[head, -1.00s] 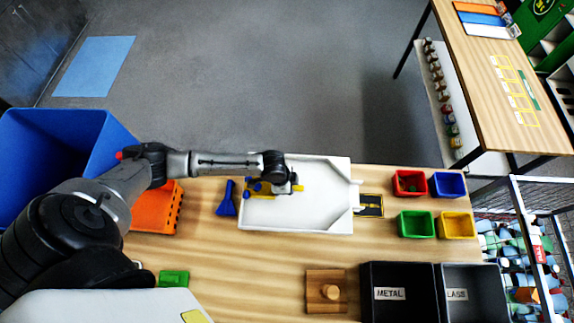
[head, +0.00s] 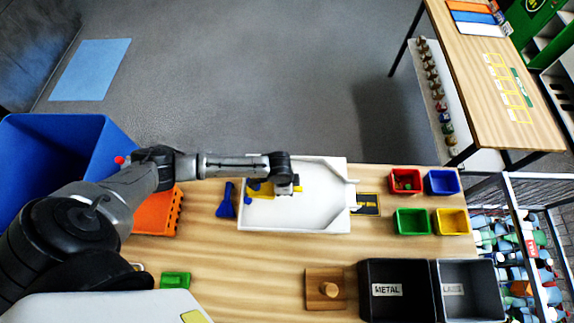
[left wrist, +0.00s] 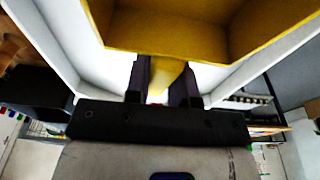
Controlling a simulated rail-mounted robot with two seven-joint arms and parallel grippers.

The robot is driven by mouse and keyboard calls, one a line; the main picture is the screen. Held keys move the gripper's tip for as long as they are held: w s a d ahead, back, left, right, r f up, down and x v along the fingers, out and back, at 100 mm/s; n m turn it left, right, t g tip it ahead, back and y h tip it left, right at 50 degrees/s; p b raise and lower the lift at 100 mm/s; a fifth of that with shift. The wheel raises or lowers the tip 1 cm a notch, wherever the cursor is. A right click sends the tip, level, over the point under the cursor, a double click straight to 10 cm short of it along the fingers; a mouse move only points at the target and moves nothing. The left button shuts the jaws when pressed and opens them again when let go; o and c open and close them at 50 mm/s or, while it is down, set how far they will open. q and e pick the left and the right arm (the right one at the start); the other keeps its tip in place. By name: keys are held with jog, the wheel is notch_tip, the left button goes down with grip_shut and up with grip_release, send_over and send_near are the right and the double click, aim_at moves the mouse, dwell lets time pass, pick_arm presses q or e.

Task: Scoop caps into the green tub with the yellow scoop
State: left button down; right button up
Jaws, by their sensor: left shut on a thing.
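The yellow scoop (left wrist: 180,38) is in my left gripper, its handle between the two fingers in the left wrist view. The visible part of its bowl looks empty there. In the head view my left gripper (head: 283,188) is over the white tray (head: 315,212), and yellow parts of the scoop show beside it. Small blue pieces, perhaps caps, show near the tray's left end, partly hidden by the arm. The green tub (head: 411,222) stands to the right of the tray; no caps can be made out in it. My right gripper is not in view.
Red (head: 406,181), blue (head: 443,182) and yellow (head: 451,222) tubs stand around the green one. A blue funnel-like tool (head: 226,203) lies left of the tray. Black (head: 397,306) and grey (head: 468,305) bins and a wooden block (head: 326,289) are at the front.

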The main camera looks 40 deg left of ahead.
pick_arm(q)
jog(key=shift+w+d+r+p, duration=0.15)
jog(key=shift+d+r+p, duration=0.05)
jog(key=shift+r+p, duration=0.6)
jog(key=shift+w+d+r+p, duration=0.15)
jog(key=shift+w+r+p, duration=0.05)
jog(key=shift+r+p, duration=0.55)
jog(key=shift+w+d+r+p, duration=0.15)
jog(key=shift+d+r+p, duration=0.05)
jog(key=shift+r+p, duration=0.55)
jog(key=shift+w+d+r, duration=0.15)
jog(key=shift+r, duration=0.45)
jog(key=shift+w+d+r, duration=0.1)
jog(key=shift+d+r, duration=0.05)
jog(key=shift+r, duration=0.4)
jog(key=shift+w+d+r, duration=0.15)
jog(key=shift+r, duration=0.35)
jog(key=shift+w+d+r, duration=0.1)
jog(key=shift+r, duration=0.35)
